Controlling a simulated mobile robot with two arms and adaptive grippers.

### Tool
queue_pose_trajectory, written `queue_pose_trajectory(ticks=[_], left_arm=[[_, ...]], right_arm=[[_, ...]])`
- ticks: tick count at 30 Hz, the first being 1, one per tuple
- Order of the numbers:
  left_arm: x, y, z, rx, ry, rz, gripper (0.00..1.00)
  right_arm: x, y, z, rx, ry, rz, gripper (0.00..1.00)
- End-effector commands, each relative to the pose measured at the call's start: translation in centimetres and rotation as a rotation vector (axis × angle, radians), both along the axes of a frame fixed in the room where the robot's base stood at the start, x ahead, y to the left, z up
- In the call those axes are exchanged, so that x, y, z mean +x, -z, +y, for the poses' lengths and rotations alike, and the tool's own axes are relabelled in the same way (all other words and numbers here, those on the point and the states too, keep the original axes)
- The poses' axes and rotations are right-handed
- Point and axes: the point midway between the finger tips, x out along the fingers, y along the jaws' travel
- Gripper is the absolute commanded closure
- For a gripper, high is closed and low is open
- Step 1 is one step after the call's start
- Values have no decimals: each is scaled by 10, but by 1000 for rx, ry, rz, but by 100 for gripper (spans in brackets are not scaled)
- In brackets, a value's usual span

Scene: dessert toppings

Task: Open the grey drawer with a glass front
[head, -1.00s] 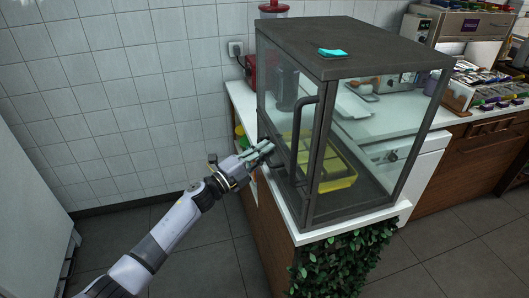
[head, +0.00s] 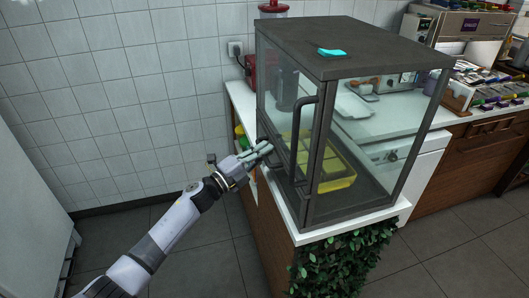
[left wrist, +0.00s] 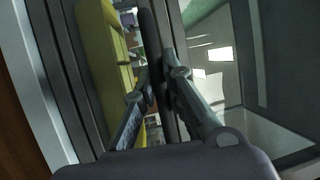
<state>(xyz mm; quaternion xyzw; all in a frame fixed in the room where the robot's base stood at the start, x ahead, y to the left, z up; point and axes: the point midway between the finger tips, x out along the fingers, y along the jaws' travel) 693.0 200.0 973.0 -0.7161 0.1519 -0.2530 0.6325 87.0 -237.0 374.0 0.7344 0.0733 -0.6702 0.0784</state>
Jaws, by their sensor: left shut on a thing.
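The dark grey case with glass panes (head: 340,60) stands on the white counter. A dark vertical handle (head: 295,135) shows on its front in the head view. My left gripper (head: 267,148) is at the case's left-hand front, to the left of that handle. In the left wrist view, my left gripper (left wrist: 157,85) has its two fingers shut on a dark handle bar (left wrist: 150,40), one finger on each side. The head view does not show this grip clearly. My right gripper is not in view.
A yellow tray (head: 335,184) sits inside the case behind the glass. A cyan item (head: 331,52) lies on top of the case. Leaves hang below the white counter (head: 355,221). Open grey floor (head: 190,235) lies to the left of the counter.

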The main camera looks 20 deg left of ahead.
Motion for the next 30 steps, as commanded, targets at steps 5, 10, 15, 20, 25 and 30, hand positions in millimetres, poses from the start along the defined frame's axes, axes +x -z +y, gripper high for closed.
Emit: queue_pose_trajectory(ticks=[5, 10, 15, 20, 25, 30], left_arm=[[-12, 3, 18, 3, 0, 4, 100], [-33, 4, 48, 4, 0, 7, 100], [-59, 5, 86, 5, 0, 8, 100], [-83, 5, 121, 3, 1, 8, 100], [-104, 5, 153, 2, 0, 7, 100], [-120, 4, 177, 0, 0, 6, 100]], right_arm=[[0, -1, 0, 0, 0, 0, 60], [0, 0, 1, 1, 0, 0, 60], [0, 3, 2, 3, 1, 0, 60], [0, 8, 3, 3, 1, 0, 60], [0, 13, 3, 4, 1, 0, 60], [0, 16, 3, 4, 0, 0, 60]])
